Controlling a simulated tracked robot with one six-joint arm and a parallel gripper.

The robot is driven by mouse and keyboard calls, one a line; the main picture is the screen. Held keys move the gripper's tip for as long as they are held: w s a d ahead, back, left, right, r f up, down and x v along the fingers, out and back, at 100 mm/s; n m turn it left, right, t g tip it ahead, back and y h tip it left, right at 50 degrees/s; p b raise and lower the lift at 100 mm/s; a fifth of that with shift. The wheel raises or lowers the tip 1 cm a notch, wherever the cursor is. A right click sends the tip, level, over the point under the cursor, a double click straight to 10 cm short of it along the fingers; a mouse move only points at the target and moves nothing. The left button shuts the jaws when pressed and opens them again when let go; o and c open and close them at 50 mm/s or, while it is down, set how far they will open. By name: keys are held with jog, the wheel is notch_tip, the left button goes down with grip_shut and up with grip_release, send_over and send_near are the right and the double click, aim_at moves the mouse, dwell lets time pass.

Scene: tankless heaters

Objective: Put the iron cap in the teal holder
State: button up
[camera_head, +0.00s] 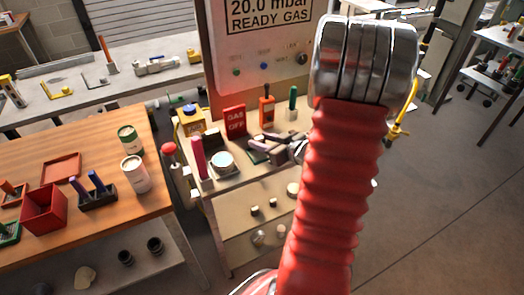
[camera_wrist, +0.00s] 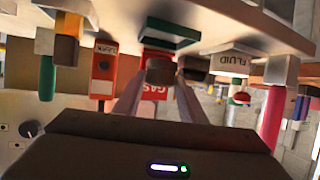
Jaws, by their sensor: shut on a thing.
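My gripper (camera_wrist: 158,84) is shut on a small dark, blocky piece, the iron cap (camera_wrist: 160,71), held between its fingertips in the wrist view. The teal holder (camera_wrist: 172,36) is a dark green-teal, flat square piece just beyond the cap in that upside-down view. I cannot tell whether the cap touches it. In the head view my gripper (camera_head: 262,143) reaches in from the right, low over the small bench. The holder (camera_head: 257,158) shows partly beneath it. The cap is too small to make out clearly there.
A red GAS OFF sign (camera_head: 234,121), an orange tool (camera_head: 266,106) and a green-handled tool (camera_head: 292,103) stand behind my gripper. A wooden table with cans (camera_head: 135,174) is further left.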

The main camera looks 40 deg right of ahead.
dwell(0.3)
jog(key=shift+f, duration=2.1)
jog(key=o, duration=1.2)
jog(key=shift+f, duration=0.1)
jog(key=shift+c, duration=0.2)
jog(key=shift+s+r, duration=0.3)
jog(key=shift+s, duration=0.1)
jog(key=v, duration=1.1)
jog(key=shift+s, duration=0.1)
